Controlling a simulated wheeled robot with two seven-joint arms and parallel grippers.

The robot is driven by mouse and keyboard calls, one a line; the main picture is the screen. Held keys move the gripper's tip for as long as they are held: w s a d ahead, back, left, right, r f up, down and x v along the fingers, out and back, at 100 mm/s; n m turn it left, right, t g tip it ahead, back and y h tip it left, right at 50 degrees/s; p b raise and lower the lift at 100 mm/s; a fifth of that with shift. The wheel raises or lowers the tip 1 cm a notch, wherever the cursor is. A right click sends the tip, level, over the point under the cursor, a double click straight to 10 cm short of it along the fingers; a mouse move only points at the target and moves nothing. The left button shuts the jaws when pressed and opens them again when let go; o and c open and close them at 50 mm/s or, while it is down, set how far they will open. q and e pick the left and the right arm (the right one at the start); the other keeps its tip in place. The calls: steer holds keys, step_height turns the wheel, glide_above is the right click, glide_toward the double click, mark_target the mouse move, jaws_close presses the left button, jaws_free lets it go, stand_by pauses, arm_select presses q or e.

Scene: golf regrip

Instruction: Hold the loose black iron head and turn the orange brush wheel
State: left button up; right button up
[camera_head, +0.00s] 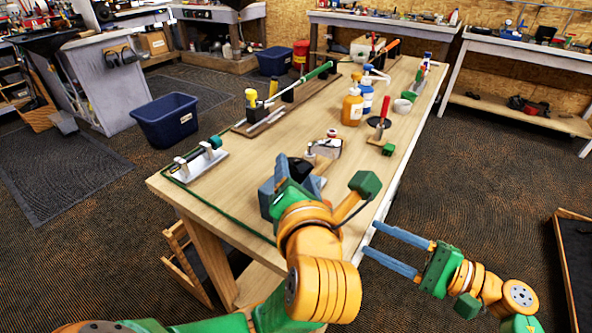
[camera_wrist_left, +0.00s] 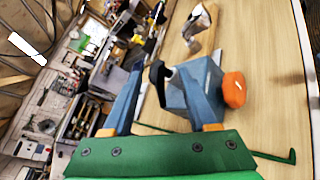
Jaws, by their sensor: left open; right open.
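My left gripper (camera_head: 298,172) is over the near part of the bench, pointing down, mostly hidden behind my wrist. In the left wrist view its blue fingers (camera_wrist_left: 160,68) are apart. A blue housing (camera_wrist_left: 200,92) lies beside and partly behind the right finger, with the orange brush wheel (camera_wrist_left: 233,90) on its right side. A black piece (camera_wrist_left: 156,74), perhaps the iron head, shows between the fingers; I cannot tell whether they touch it. The head view hides the orange wheel. My right gripper (camera_head: 368,238) is open and empty, off the bench's right edge.
A silver head on a wooden block (camera_head: 325,148) stands just beyond my left gripper. An orange bottle (camera_head: 352,107), a red-handled tool (camera_head: 383,118) and a clamped club (camera_head: 285,97) are farther along the bench (camera_head: 230,200). A blue bin (camera_head: 166,122) stands on the floor at left.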

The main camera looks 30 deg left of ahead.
mark_target(292, 158)
arm_select(q)
steer(key=x, duration=0.5)
steer(key=shift+a, duration=0.2)
steer(key=shift+d, duration=0.1)
steer(key=shift+c, duration=0.6)
jaws_close()
stand_by(1.0)
